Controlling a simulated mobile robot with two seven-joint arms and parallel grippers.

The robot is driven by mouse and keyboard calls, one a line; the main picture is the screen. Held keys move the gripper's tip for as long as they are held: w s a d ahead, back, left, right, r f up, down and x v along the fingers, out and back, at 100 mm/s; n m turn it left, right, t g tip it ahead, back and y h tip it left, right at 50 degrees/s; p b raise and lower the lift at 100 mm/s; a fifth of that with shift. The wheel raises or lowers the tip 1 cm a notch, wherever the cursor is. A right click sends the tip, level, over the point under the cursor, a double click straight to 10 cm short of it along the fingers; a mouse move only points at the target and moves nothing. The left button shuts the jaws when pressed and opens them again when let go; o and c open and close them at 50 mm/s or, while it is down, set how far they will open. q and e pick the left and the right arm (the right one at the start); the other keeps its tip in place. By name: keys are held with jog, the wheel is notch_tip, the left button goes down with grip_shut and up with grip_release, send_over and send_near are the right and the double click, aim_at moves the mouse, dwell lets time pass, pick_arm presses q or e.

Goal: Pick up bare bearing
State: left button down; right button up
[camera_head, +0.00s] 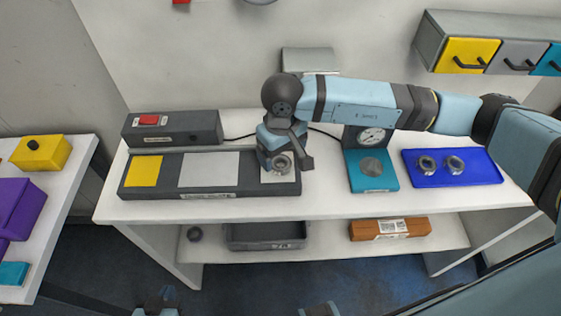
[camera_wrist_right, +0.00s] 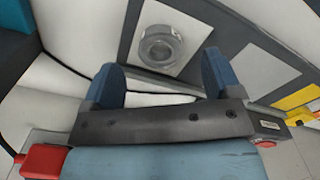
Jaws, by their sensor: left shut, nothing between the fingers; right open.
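A bare metal bearing (camera_head: 281,163) sits on the right-hand pale square of a long dark grey plate (camera_head: 215,191). The bearing (camera_wrist_right: 160,47) also shows in the right wrist view, as a round ring on a pale square. My right gripper (camera_head: 288,157) is at the bearing and partly covers it in the head view. In the wrist view my right gripper (camera_wrist_right: 163,62) is open, with the bearing just beyond and between its blue fingertips. No contact can be made out. My left gripper (camera_head: 157,302) is at the bottom edge, mostly out of frame, shut and empty.
A blue tray (camera_head: 473,181) with two ring-shaped parts (camera_head: 440,165) lies at the right. A teal dial device (camera_head: 366,181) stands between it and the plate. A dark box with a red button (camera_head: 149,120) is behind the plate. A lower shelf holds a grey bin (camera_head: 264,237) and a brown box (camera_head: 390,228).

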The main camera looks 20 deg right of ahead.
aim_at(282, 164)
jog(key=shift+w+f+p, duration=0.1)
jog(key=shift+f+p, duration=0.2)
jog(key=shift+f, duration=1.7)
jog(key=c, duration=1.2)
jog(key=shift+o, duration=0.2)
jog(key=shift+r, duration=0.15)
